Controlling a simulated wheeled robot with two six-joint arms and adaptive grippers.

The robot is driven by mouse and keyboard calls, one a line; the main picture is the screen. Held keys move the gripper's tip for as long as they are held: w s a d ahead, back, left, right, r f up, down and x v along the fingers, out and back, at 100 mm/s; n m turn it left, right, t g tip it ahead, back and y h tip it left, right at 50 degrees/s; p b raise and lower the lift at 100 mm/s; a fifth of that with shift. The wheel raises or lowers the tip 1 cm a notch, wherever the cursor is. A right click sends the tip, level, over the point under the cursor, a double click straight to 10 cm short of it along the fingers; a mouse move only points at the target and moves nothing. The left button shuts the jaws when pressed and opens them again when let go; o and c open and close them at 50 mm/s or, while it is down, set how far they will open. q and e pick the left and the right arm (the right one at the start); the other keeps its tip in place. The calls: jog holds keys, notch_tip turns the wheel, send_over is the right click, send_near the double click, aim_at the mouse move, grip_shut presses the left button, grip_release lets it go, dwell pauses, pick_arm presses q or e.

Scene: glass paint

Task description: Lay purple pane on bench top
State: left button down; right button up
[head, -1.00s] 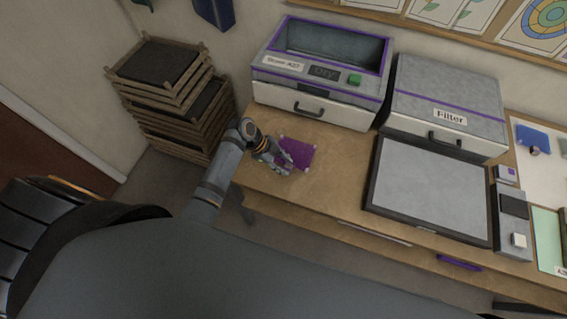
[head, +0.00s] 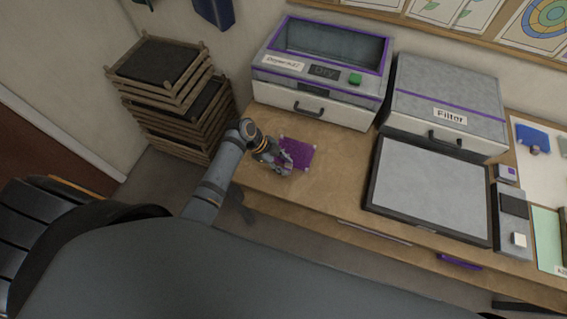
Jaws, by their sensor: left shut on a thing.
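The purple pane (head: 299,153) is a small purple square with pale corners. It is at the left part of the wooden bench top (head: 335,170), in front of the grey dryer box. My left gripper (head: 283,160) is shut on the pane at its left edge. The pane looks flat and close to the bench top; I cannot tell whether it touches it. The gripper hides part of the pane's left side. My right gripper is not in view.
The dryer box (head: 345,112) with a green button stands behind the pane. A grey filter box (head: 445,90) and a flat framed panel (head: 428,190) are to the right. Wooden racks (head: 172,120) stand left of the bench. Bench top between pane and panel is clear.

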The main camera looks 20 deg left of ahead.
pick_arm(q)
jog(key=shift+f, duration=0.25)
dwell(0.6)
jog(key=c, duration=0.8)
grip_release()
jog(key=shift+c, duration=0.2)
jog(key=d+r+p+v, duration=0.1)
jog(key=d+p+v, duration=0.1)
jog(key=v, duration=0.7)
jog(key=d+r+p+v, duration=0.1)
jog(key=p+v, duration=0.4)
jog(key=v, duration=0.5)
jog(key=shift+w+d+r, duration=0.3)
jog(key=shift+r, duration=0.2)
